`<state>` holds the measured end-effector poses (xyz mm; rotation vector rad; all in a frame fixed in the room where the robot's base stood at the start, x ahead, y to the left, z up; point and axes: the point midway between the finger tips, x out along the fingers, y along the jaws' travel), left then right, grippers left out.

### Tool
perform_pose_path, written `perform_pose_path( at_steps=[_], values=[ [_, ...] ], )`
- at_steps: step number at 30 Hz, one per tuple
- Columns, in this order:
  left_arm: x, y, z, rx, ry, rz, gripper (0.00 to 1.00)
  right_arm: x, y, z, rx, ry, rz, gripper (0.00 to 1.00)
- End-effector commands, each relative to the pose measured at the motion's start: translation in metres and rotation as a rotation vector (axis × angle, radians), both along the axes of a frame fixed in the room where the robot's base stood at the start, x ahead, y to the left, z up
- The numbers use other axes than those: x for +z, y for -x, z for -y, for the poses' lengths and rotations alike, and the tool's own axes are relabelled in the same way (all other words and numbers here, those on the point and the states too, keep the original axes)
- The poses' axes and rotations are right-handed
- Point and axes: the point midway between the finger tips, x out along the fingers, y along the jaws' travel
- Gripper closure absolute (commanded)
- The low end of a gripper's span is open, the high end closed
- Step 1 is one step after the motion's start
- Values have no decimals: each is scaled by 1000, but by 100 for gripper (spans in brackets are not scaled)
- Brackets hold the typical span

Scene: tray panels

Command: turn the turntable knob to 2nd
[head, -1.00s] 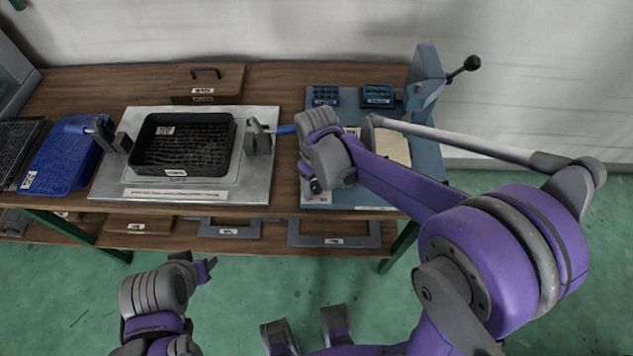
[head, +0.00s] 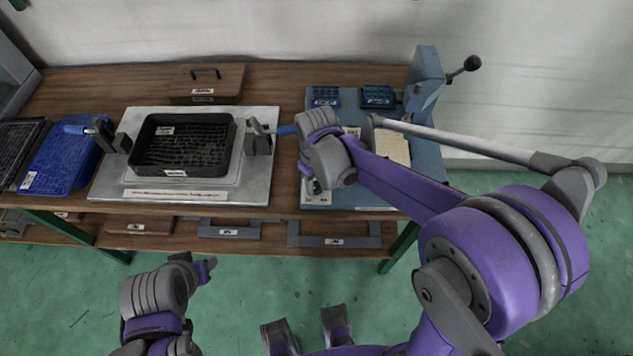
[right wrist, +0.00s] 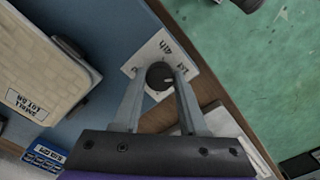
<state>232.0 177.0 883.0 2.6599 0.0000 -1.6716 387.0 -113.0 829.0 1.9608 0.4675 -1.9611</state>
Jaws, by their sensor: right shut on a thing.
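The dark round knob (right wrist: 157,77) shows in the right wrist view between the two fingers of my right gripper (right wrist: 159,84), which is shut on it. A small light mark shows on the right part of the knob. In the head view my right gripper (head: 313,184) points down at the blue panel's front left corner, over the plate. My left gripper (head: 207,268) hangs in front of the bench; its jaw state is unclear.
To the left, a black tray (head: 182,173) sits on a metal fixture (head: 110,185) between two clamps. A blue tray (head: 65,160) lies farther left.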

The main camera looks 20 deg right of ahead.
Motion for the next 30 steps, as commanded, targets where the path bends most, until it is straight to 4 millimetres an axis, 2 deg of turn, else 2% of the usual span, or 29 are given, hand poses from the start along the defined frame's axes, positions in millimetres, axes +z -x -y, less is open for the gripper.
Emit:
perform_pose_path(
  at_steps=[8,30],
  values=[
    [-4,1,0,0,0,-2,50,0,0,0,-164,0,0,100],
    [-14,3,0,0,0,-5,50,0,0,0,-861,1,1,100]
  ],
)
